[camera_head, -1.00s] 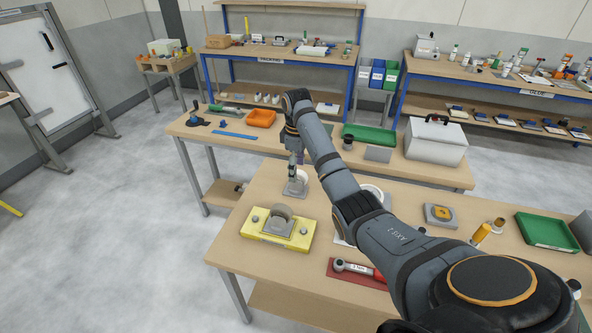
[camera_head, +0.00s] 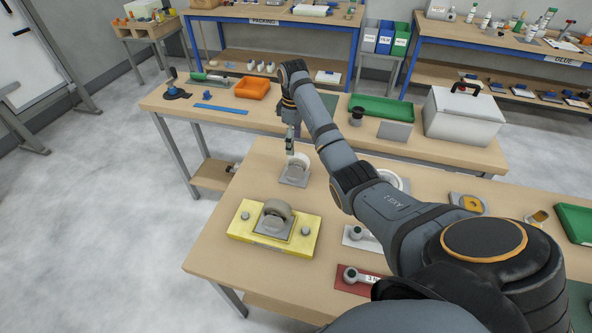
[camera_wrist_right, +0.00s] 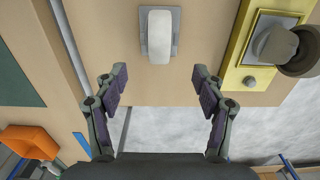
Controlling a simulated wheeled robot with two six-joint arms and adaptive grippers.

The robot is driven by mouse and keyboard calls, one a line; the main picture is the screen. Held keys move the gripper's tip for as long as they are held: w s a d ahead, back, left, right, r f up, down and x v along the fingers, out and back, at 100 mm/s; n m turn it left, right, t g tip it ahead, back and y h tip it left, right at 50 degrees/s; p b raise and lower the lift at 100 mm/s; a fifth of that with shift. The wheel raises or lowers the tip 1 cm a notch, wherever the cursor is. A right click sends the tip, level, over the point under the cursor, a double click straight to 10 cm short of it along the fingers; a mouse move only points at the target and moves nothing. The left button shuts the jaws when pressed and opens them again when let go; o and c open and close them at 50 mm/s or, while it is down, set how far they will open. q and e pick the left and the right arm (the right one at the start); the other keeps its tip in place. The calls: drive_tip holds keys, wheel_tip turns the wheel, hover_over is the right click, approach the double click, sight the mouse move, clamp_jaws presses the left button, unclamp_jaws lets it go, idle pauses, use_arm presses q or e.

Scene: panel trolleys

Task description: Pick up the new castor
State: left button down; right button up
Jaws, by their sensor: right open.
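A castor with a white wheel on a grey plate, which I take to be the new castor (camera_head: 299,164), lies on the near wooden table. It shows from above in the right wrist view (camera_wrist_right: 160,36). My right gripper (camera_wrist_right: 161,74) is open and empty, its fingers pointing toward this castor, which sits just beyond the fingertips and centred between them. In the head view the right gripper (camera_head: 291,143) hangs right above and behind the castor. A second castor with a grey-brown wheel (camera_head: 277,210) sits in a yellow fixture (camera_head: 243,232); it also shows in the wrist view (camera_wrist_right: 275,42). My left gripper is out of view.
A red mat with a tool (camera_head: 352,284) lies near the table's front. A white ring-shaped thing (camera_head: 394,180) is partly hidden by my right arm. Behind stand an orange tray (camera_head: 252,87), a green tray (camera_head: 383,108) and a white box (camera_head: 463,117). Bare tabletop surrounds the white-wheeled castor.

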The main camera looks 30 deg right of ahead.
sight(296, 154)
drive_tip(key=f, duration=0.3)
drive_tip(key=shift+s+a+f, duration=0.1)
drive_tip(key=shift+s+f, duration=0.15)
drive_tip(key=shift+f, duration=0.05)
drive_tip(key=shift+w+f, duration=0.1)
drive_tip(key=shift+f, duration=0.25)
drive_tip(key=f, duration=0.1)
drive_tip(key=f+p, duration=0.1)
drive_tip(key=f, duration=0.2)
drive_tip(key=shift+d+f+p, duration=0.35)
drive_tip(key=shift+f, duration=0.2)
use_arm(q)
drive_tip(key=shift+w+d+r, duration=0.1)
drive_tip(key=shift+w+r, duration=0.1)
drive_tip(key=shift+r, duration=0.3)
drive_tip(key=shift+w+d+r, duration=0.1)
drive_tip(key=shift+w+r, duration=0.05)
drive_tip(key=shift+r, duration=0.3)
use_arm(e)
clamp_jaws()
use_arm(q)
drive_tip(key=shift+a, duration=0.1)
use_arm(e)
drive_tip(key=shift+r, duration=0.15)
